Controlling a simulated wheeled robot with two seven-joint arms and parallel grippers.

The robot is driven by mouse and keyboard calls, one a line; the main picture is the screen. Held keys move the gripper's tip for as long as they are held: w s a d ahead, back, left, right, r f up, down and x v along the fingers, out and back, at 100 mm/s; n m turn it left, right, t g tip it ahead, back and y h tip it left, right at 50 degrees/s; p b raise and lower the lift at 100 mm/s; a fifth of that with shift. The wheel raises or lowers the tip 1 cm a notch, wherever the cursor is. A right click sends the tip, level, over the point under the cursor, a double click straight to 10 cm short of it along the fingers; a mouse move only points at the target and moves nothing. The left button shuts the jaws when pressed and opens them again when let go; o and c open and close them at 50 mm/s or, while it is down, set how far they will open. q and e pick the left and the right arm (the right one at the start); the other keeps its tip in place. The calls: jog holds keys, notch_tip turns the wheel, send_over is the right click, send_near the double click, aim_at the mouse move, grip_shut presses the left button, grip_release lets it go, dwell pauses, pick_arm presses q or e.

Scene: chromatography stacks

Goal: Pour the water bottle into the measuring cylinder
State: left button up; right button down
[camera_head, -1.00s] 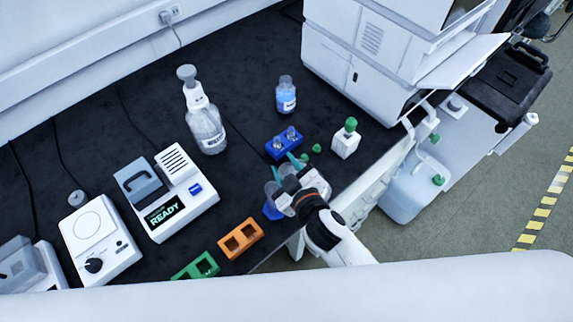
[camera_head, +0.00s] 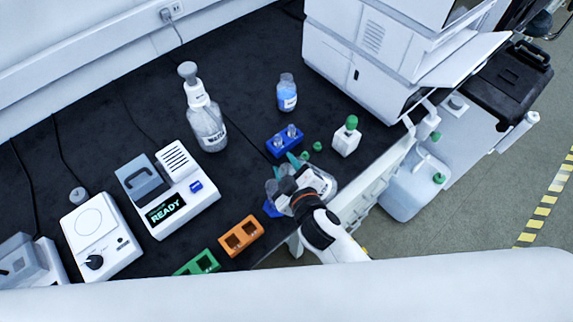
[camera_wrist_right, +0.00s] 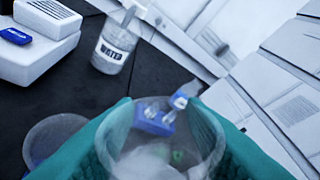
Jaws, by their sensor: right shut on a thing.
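My right gripper (camera_head: 286,168) has teal fingers and is shut around a clear, open-topped vessel (camera_wrist_right: 160,150), held above the bench near its front edge. The vessel's inside looks whitish and blurred; its level is unclear. In the head view my wrist partly covers it. A clear cylinder with a blue base (camera_head: 271,209) stands just left of the gripper; its round top shows at lower left in the wrist view (camera_wrist_right: 52,135). It looks like the measuring cylinder. My left gripper is not in view.
A blue rack (camera_head: 283,145) with small vials, green caps (camera_head: 317,146) and a green-capped bottle (camera_head: 346,138) lie beyond the gripper. Orange (camera_head: 240,236) and green (camera_head: 197,263) racks and a READY device (camera_head: 168,208) are left. A white instrument (camera_head: 375,60) stands at back right.

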jog(key=shift+r+n+h, duration=0.1)
jog(key=shift+n+h, duration=0.2)
jog(key=shift+n+p, duration=0.3)
jog(key=shift+f, duration=0.2)
jog(key=shift+a+f+n+h, duration=0.1)
jog(key=shift+f+n+h, duration=0.3)
jog(key=shift+r, duration=0.1)
dwell(0.4)
jog(key=shift+n, duration=0.5)
